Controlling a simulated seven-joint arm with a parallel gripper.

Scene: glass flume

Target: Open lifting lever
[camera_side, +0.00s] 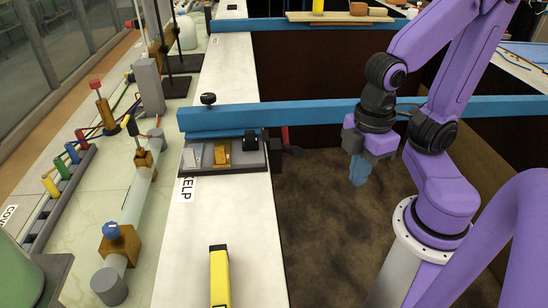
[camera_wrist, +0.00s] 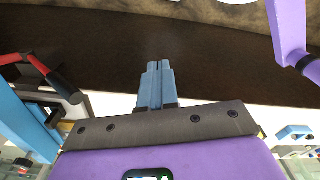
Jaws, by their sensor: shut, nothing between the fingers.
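The lifting lever, red with a black grip, sticks out past the wall's edge beside a small grey panel in the side view (camera_side: 286,139). In the wrist view a red bar with a black grip (camera_wrist: 64,84) shows at the upper left, apart from my fingers. My gripper (camera_side: 358,182) has light blue fingers and points down over the dark bed, to the right of the lever with a clear gap between. In the wrist view my gripper (camera_wrist: 159,65) has its two fingers together with nothing between them. Part of the lever is hidden behind the blue beam and panel in the side view.
A blue beam (camera_side: 330,113) crosses the flume close behind my gripper. The grey panel (camera_side: 225,154) with small blocks sits on the white ledge (camera_side: 230,205). A yellow block (camera_side: 219,275) stands nearer on that ledge. The dark bed (camera_side: 330,240) below is open.

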